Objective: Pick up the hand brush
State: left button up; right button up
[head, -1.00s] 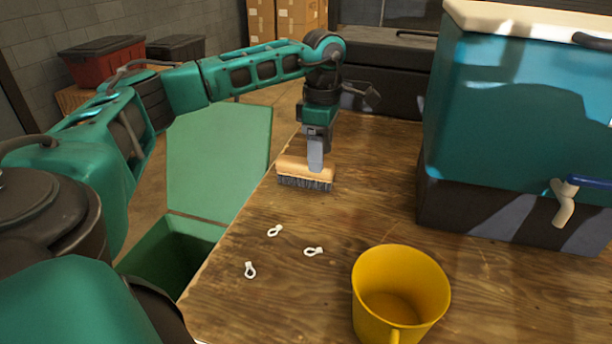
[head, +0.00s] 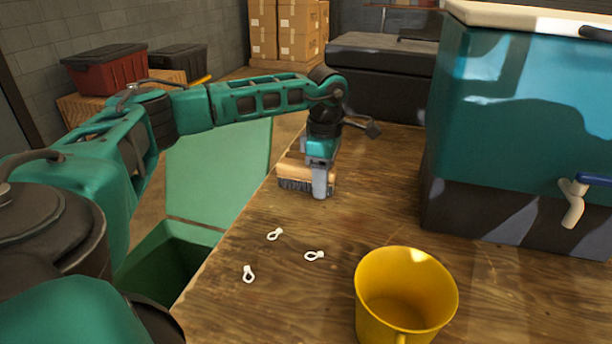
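The hand brush (head: 293,171) has a light wooden back and dark bristles. It lies bristles down near the left edge of the wooden table, toward the back. My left gripper (head: 320,186) points down at the brush's right end. One grey finger shows in front of the brush and covers part of it, with its tip low near the table top. The other finger is hidden, so I cannot tell whether the gripper is closed on the brush. My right gripper is out of view.
A yellow mug (head: 404,298) stands at the front. Several small white ring-ended pieces (head: 275,234) lie between it and the brush. A teal cooler (head: 520,120) with a tap (head: 573,203) stands on the right. A green open bin (head: 168,262) is beyond the table's left edge.

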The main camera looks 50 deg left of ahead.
pick_arm(q)
jog(key=c, duration=0.7)
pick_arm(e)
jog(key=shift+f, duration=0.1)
pick_arm(q)
jog(key=shift+r, duration=0.1)
jog(key=shift+c, duration=0.2)
